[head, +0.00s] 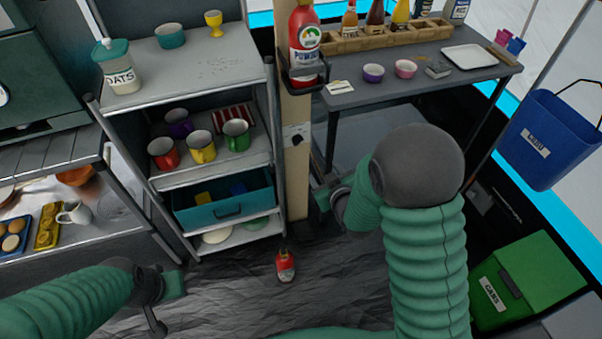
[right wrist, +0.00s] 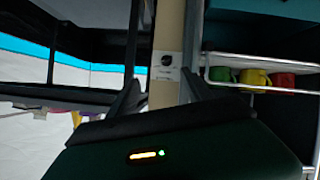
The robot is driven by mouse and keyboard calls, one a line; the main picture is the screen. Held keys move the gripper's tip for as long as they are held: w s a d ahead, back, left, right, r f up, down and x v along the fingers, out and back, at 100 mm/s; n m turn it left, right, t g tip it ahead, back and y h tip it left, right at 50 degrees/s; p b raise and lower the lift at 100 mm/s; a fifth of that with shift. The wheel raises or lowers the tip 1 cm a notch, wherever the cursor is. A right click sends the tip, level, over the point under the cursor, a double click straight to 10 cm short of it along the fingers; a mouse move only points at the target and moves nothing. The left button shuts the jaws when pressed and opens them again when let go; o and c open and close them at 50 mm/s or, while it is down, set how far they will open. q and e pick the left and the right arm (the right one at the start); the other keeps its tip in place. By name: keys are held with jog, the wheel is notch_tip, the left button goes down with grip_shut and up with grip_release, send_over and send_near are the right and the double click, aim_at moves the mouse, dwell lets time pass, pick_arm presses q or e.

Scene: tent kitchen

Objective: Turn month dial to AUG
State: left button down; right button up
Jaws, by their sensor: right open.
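The month dial (head: 297,138) is a small black knob on a white plate, fixed to the pale wooden post between the shelf rack and the table. It also shows in the right wrist view (right wrist: 165,57), ahead of the jaws, where the picture is upside down. Its month lettering is too small to read. My right gripper (head: 324,196) is low beside the post, below the dial and apart from it. In the right wrist view its two dark fingers (right wrist: 163,92) are spread with nothing between them. My left gripper (head: 176,284) is at lower left, away from the dial; its jaws are unclear.
A red bottle (head: 304,45) sits in a dark holder on the post above the dial. The shelf rack (head: 190,80) with mugs stands left of the post, the grey table (head: 430,75) right. Another red bottle (head: 285,266) stands on the floor.

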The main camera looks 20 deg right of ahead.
aim_at(298, 141)
notch_tip(298, 141, down, 10)
jog(key=w+n+t+b, duration=0.3)
jog(key=t+b, duration=0.2)
jog(key=b, duration=0.4)
pick_arm(q)
jog(key=s+b+x, duration=0.2)
jog(key=b+x, duration=0.1)
jog(key=x, duration=0.6)
jog(key=s+f+b+x, duration=0.1)
jog(key=s+b+x, duration=0.1)
jog(key=x, duration=0.7)
jog(key=shift+f+b, duration=0.3)
jog(key=shift+b, duration=0.25)
pick_arm(e)
jog(key=shift+t+y, duration=0.3)
jog(key=shift+y, duration=0.3)
jog(key=w, duration=1.1)
jog(key=w+a, duration=0.1)
jog(key=w, duration=0.4)
jog(key=shift+w+a+r, duration=0.1)
jog(key=shift+w+r, duration=0.2)
jog(key=shift+r, duration=0.05)
grip_shut()
